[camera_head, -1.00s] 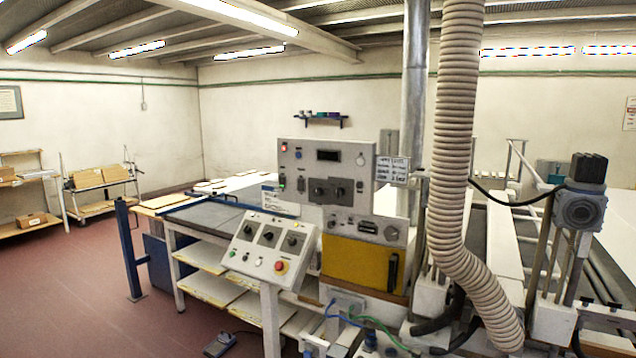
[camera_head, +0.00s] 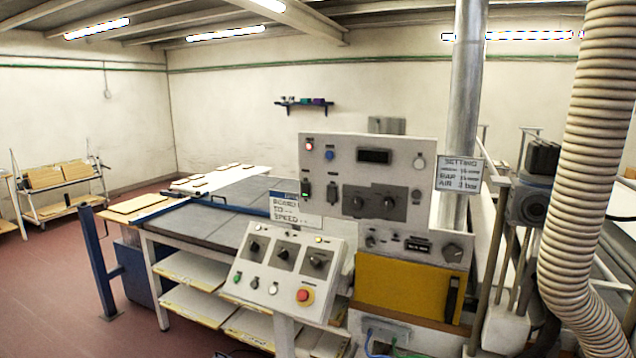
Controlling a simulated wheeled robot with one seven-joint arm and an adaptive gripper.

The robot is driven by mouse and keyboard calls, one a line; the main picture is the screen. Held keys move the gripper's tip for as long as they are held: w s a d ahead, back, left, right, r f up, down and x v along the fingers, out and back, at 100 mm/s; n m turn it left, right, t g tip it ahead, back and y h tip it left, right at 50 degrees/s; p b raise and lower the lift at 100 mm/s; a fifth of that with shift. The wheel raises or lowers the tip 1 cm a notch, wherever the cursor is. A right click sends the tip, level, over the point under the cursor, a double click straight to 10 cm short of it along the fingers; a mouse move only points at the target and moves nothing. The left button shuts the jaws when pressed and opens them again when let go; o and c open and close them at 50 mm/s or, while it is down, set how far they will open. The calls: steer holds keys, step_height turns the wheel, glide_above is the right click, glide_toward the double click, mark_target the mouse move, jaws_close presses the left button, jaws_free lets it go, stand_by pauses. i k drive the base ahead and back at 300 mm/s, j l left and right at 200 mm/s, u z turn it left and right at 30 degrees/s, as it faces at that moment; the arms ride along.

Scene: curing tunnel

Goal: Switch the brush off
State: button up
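A tilted grey control panel (camera_head: 286,268) stands on a post in front of the machine. A lower strip (camera_head: 415,245) carries another knob and a small dark meter. Labels are too small to tell which control is the brush's. My gripper is not in view.
A ribbed hose (camera_head: 590,170) hangs at the right, beside a metal pipe (camera_head: 466,110). A yellow cabinet front (camera_head: 400,288) sits below the panels. A table with shelves (camera_head: 200,265) and a blue post (camera_head: 97,262) stand left. Red floor (camera_head: 60,290) at the far left is clear.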

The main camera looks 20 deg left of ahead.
mark_target(305, 187)
steer(key=i+j, duration=0.15)
steer(key=j, duration=0.35)
steer(key=i+j+z, duration=0.1)
steer(key=j, duration=0.35)
steer(key=i+j, duration=0.15)
steer(key=j, duration=0.35)
steer(key=i+j, duration=0.1)
steer(key=j, duration=0.4)
steer(key=i+j+z, duration=0.1)
steer(key=j, duration=0.4)
steer(key=i+j, duration=0.1)
steer(key=j, duration=0.4)
